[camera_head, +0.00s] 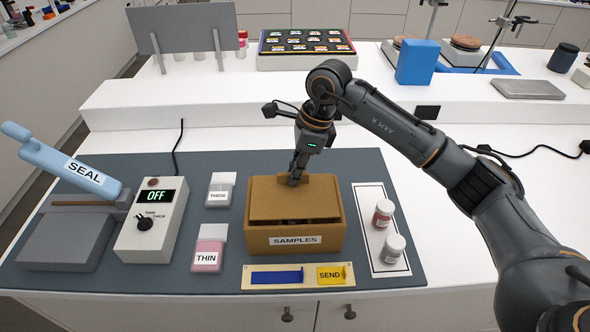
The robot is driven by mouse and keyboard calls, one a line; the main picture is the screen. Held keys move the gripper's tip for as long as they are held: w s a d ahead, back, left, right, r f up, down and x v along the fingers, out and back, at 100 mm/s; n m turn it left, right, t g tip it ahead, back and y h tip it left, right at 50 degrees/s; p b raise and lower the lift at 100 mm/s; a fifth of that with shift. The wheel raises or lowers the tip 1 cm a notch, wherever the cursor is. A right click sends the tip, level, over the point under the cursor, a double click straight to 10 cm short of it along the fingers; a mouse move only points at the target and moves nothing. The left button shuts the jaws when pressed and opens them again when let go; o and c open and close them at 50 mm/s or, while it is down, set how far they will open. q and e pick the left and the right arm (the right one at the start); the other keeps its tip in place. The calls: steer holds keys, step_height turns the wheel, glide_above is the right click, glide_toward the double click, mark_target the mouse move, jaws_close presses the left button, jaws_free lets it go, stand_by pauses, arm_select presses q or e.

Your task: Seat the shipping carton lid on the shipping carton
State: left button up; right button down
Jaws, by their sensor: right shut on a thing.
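The shipping carton (328,238) is a brown box with a SAMPLES label on its front, standing on the dark mat. The shipping carton lid (268,200) is a brown panel over the rear and middle of the carton's top. A dark gap shows between the lid's front edge and the carton's front wall; the lid's rear contact with the carton cannot be told. My right gripper (295,181) points down from above and is shut on the lid near its rear middle. My left gripper is not in view.
Left of the carton are the THIN box (209,257), the THICK box (220,188), a control box reading OFF (151,235) and the SEAL press (68,168). Two jars (383,213) stand on a white tray to the right. A SEND panel (330,275) lies in front.

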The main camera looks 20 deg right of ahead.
steer(key=shift+f+b, duration=0.7)
stand_by(0.5)
steer(key=c, duration=1.3)
jaws_free()
steer(key=shift+c, duration=0.2)
steer(key=shift+r+p, duration=1.4)
steer(key=shift+r, duration=1.6)
steer(key=shift+f, duration=0.1)
